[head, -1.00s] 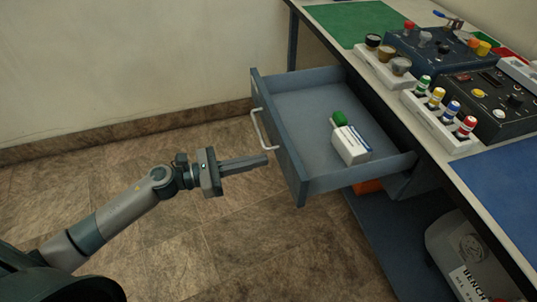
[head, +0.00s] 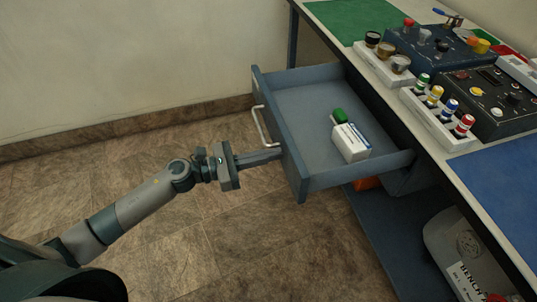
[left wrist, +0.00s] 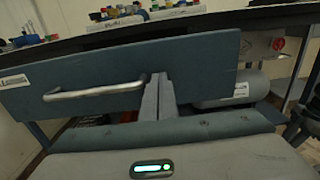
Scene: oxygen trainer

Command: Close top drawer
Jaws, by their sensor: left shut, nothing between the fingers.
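The top drawer (head: 279,137) is blue-grey and stands pulled out from under the bench in the head view. Its front with a silver bar handle (head: 262,127) faces left. A white box (head: 349,142) and a green-capped item (head: 340,117) lie inside it. My left gripper (head: 280,155) is shut and empty, its fingertips at the drawer front, right beside the handle's lower end. In the left wrist view, the fingers (left wrist: 159,80) reach the lower part of the drawer front (left wrist: 200,58), to the right of the handle (left wrist: 95,91). Whether they touch it I cannot tell. My right gripper is not in view.
The bench top above carries a green mat (head: 350,18), a blue mat (head: 500,190), control boxes (head: 440,50) and a rack of coloured bottles (head: 440,118). A grey cylinder (head: 465,245) lies below. The floor left of the drawer is clear.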

